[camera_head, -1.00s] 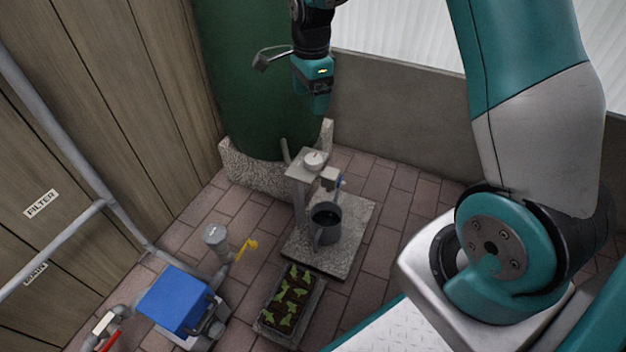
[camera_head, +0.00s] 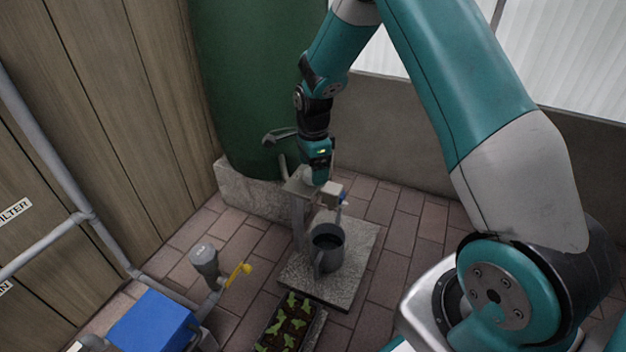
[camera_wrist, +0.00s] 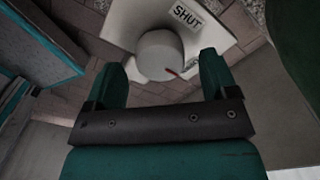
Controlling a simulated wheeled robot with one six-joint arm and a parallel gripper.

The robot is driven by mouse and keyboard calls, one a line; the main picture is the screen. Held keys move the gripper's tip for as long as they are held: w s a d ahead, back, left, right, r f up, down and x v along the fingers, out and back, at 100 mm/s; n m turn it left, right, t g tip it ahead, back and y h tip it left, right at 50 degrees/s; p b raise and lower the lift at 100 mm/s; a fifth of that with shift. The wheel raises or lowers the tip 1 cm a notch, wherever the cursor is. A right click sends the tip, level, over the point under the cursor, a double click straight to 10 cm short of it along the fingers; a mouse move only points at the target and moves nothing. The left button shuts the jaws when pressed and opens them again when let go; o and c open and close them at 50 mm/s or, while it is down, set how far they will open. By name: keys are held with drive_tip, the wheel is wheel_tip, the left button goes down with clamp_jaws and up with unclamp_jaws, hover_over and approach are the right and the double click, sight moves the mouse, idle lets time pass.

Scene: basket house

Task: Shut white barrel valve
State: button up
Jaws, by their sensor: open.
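The white round valve knob (camera_wrist: 160,50) sits on a pale plate (camera_wrist: 128,22) in the wrist view. A small red mark shows on the knob's lower right edge. A SHUT label (camera_wrist: 187,13) is on the plate, above and right of the knob. My gripper (camera_wrist: 160,64) is open, with one finger on each side of the knob in this view; whether either finger touches it I cannot tell. In the head view my gripper (camera_head: 318,176) is over the stand (camera_head: 298,185) beside the green barrel (camera_head: 258,90), and it hides the knob.
A grey pipe fitting with a yellow handle (camera_head: 238,272), a blue box (camera_head: 152,322) and a seedling tray (camera_head: 288,325) are nearer. Brick floor to the right is clear.

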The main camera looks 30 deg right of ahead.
drive_tip(key=shift+f, duration=0.85)
drive_tip(key=c, duration=0.9)
drive_tip(key=shift+r, duration=0.1)
